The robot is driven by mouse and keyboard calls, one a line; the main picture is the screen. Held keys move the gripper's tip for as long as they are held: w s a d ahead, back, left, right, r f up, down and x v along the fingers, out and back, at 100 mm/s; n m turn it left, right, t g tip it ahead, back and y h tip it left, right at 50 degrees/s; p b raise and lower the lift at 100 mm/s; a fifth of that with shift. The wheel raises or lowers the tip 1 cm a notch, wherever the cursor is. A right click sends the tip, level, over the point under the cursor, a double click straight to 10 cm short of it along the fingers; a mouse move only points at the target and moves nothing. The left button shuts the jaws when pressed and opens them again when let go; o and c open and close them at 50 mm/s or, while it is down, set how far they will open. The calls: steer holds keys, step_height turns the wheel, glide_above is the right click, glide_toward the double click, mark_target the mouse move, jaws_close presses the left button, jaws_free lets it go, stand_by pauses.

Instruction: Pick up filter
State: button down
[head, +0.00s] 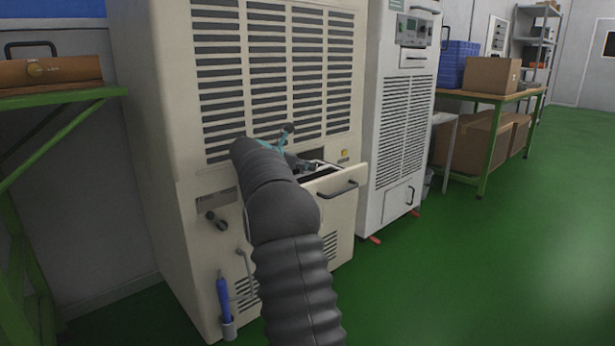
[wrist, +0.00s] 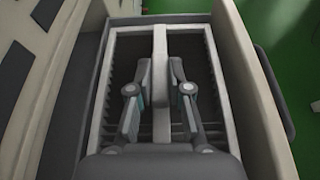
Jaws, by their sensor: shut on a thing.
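The filter (wrist: 160,42) is a pale rectangular frame with dark slats and a light bar down its middle. It sits inside the open drawer (head: 337,198) of the large beige cabinet. My gripper (wrist: 160,76) is above the filter, with one finger on each side of the middle bar and shut on it. In the head view my gripper (head: 303,163) is at the drawer opening, mostly hidden behind my dark arm. The filter's underside is hidden, and I cannot tell whether it is lifted.
The beige cabinet's louvred front (head: 270,70) rises behind the drawer. The drawer has a dark handle (head: 338,189). A white cabinet (head: 400,120) stands to the right. A green bench (head: 60,98) is at the left. The green floor (head: 480,270) at the right is clear.

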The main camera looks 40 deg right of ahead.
steer(key=shift+r, duration=0.1)
steer(key=shift+r+p, duration=0.3)
steer(key=shift+r, duration=0.35)
step_height(320, 180, up, 3)
steer(key=shift+f+p, duration=0.15)
steer(key=shift+p, duration=0.45)
steer(key=d+r+p, duration=0.4)
steer(key=d+r, duration=0.2)
steer(key=d, duration=0.5)
steer(key=shift+s+d+r+p, duration=0.25)
steer(key=shift+s+r+p, duration=0.05)
steer(key=shift+s+r, duration=0.15)
